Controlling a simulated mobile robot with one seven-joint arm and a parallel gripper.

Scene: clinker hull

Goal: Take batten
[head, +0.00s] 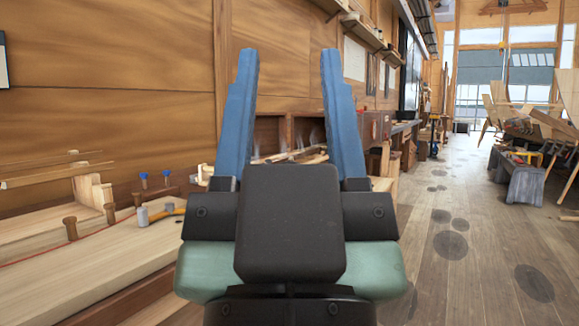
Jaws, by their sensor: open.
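Two thin, pale wooden strips that look like battens lie at the far left of the head view, one lower (58,175) and one upper (40,162). They sit above and behind the pale workbench (110,255); I cannot tell which is the task's batten. My gripper (289,58) is in the middle of the view, its two blue fingers pointing up and spread wide. Nothing is between the fingers. The strips are well to the left of my gripper and apart from it. My gripper hides part of the bench and the shelf behind it.
A hammer (160,213), brown pegs (71,228) and blue-topped pins (143,180) stand or lie on the bench. Tools lie in an alcove (290,155) behind my fingers. The wooden floor (455,215) is open at right. A grey trestle bench (518,180) stands farther right.

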